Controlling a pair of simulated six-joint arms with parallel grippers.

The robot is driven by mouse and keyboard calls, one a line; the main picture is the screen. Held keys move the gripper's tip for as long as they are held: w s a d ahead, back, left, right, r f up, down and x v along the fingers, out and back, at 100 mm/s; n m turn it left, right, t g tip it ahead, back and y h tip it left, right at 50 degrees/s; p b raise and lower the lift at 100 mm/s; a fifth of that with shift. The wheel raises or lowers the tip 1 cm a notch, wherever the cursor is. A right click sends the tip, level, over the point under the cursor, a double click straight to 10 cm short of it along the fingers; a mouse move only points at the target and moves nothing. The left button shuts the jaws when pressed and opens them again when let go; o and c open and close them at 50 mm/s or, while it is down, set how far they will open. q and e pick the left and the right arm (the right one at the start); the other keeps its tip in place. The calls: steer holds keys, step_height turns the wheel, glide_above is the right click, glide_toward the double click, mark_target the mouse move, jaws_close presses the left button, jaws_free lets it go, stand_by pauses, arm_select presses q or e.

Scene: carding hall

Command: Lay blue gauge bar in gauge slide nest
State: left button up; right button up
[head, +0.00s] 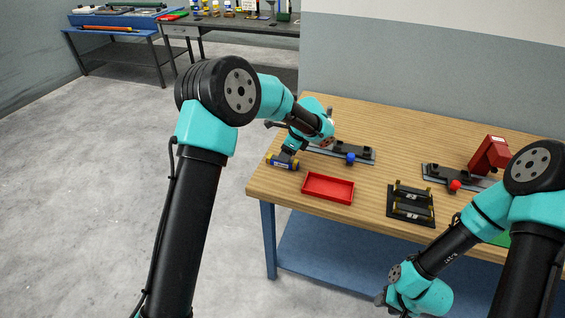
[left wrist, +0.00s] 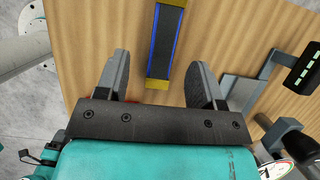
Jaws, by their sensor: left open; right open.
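The blue gauge bar (head: 283,163), with yellow ends, lies at the table's left edge in the head view. In the left wrist view the bar (left wrist: 166,42) shows a dark top with blue edges. My left gripper (head: 287,155) is at the bar; in the wrist view its open fingers (left wrist: 165,82) stand either side of the bar's line, with no clear contact. A slide fixture with a blue knob (head: 350,158) and one with a red knob (head: 455,184) lie on the table; I cannot tell which is the nest. My right gripper (head: 383,299) is low, off the table's front, empty.
A red tray (head: 328,199) lies in front of the blue-knob slide. A black stand with yellow posts (head: 411,215) is right of it. A red block-shaped device (head: 489,155) stands at the right. Bare wood lies between the tray and stand.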

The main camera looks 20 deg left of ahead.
arm_select(q)
steer(key=x, duration=0.4)
steer(key=shift+w+f, duration=0.25)
steer(key=shift+f, duration=0.2)
steer(key=shift+c, duration=0.2)
steer(key=c, duration=1.1)
